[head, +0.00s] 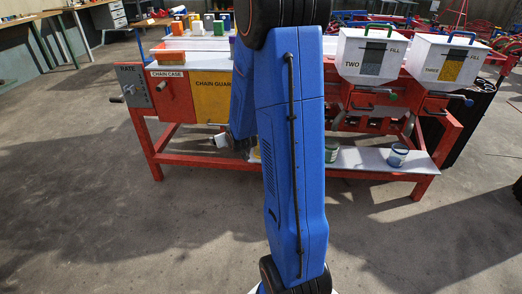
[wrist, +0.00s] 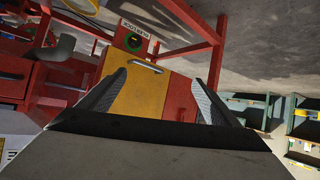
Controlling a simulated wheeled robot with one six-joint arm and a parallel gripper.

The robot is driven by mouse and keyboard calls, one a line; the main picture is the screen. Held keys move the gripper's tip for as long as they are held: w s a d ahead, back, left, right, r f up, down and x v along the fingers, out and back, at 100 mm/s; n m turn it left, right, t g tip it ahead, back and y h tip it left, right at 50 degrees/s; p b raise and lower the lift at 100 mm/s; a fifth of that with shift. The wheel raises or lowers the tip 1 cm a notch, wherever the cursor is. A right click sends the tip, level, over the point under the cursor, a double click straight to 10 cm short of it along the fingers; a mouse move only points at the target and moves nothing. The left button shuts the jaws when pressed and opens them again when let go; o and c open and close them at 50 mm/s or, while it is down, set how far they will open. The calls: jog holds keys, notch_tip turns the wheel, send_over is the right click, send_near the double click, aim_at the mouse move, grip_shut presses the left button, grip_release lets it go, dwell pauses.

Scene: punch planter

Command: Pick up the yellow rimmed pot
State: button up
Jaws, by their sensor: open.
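My gripper (wrist: 160,85) is open in the wrist view, its two dark fingers well apart with nothing between them. Behind the fingers is a yellow panel (wrist: 158,98) on the red machine. A round yellow-edged thing (wrist: 80,5) is cut off by the top edge of the wrist view; it may be the yellow rimmed pot, but I cannot tell for sure. In the head view my blue arm covers the middle of the machine, and I make out no yellow rimmed pot for certain.
A blue-rimmed pot (head: 398,155) and a green pot (head: 331,152) stand on the low grey shelf (head: 372,162). Red frame legs (head: 151,150) bound the machine. The front floor (head: 150,230) is clear.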

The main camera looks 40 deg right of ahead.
jog(key=w+d+f+m+t+h, duration=0.1)
jog(key=d+f+t+h, duration=0.1)
jog(key=d+f, duration=0.95)
jog(key=s+d+f+m+t+h, duration=0.25)
jog(key=s+d+f, duration=0.45)
jog(key=f, duration=0.4)
jog(key=shift+g+h, duration=0.25)
jog(key=shift+h, duration=0.4)
jog(key=x, duration=1)
jog(key=shift+w+r, duration=0.15)
jog(key=shift+w, duration=0.15)
jog(key=shift+x, duration=2.7)
jog(key=shift+s+d, duration=0.1)
jog(key=shift+d, duration=0.05)
jog(key=c, duration=1.3)
jog(key=shift+c, duration=0.6)
